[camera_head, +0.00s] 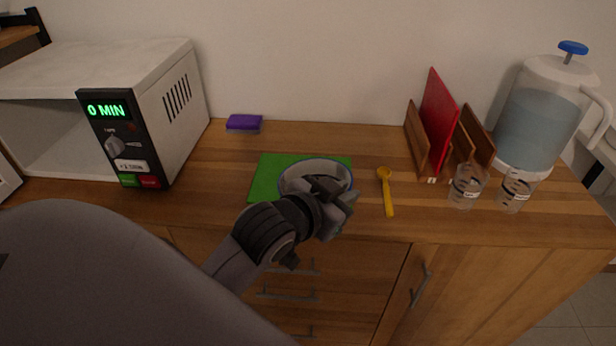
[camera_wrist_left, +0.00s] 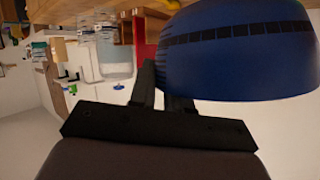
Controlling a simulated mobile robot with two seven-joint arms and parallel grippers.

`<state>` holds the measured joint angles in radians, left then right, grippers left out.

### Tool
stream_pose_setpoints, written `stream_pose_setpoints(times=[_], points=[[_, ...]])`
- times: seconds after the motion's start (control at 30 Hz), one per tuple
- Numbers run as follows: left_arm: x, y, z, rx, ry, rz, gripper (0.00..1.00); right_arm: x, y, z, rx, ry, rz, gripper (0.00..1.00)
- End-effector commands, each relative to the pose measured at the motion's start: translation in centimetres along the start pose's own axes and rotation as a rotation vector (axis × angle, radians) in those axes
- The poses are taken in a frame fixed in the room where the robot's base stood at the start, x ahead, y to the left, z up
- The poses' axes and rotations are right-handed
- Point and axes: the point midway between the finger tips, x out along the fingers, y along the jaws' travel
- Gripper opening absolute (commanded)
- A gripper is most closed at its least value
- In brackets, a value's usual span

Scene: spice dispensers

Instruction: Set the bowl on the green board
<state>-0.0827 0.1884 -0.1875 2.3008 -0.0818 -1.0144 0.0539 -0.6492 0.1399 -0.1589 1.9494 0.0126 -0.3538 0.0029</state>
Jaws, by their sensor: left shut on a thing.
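The bowl (camera_head: 300,172), white inside with a blue rim, is at the green board (camera_head: 264,180) on the wooden counter. It covers part of the board; I cannot tell whether it rests on it or is held just above. My left gripper (camera_head: 338,204) is shut on the bowl's near right side. In the left wrist view the bowl (camera_wrist_left: 238,48) shows its dark blue outside with a black dashed band, close against the gripper fingers (camera_wrist_left: 165,92). The gripper and wrist hide the bowl's near side in the head view. My right gripper is not in view.
A yellow spoon (camera_head: 387,190) lies just right of the board. A microwave (camera_head: 150,100) stands at left, a purple sponge (camera_head: 244,123) behind. A rack with a red board (camera_head: 438,115), two glasses (camera_head: 467,187) and a water dispenser (camera_head: 541,115) stand at right.

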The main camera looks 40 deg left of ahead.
Motion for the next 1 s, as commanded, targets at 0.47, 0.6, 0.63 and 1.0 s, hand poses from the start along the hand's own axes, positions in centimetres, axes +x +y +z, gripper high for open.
stream_pose_setpoints(times=[0.47, 0.6, 0.63, 1.0], points=[[4.8, -10.5, -7.1, 0.061, -0.032, -0.052, 0.00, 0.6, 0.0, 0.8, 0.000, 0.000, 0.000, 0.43], [4.8, -14.2, -9.2, 0.045, -0.049, -0.096, 0.00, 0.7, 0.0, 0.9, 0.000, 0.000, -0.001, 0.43], [4.7, -14.8, -9.5, 0.041, -0.051, -0.104, 0.00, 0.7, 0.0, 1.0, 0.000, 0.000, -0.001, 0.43], [5.0, -17.5, -9.2, 0.014, -0.071, -0.141, 0.00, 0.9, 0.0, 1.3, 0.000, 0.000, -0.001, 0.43]])
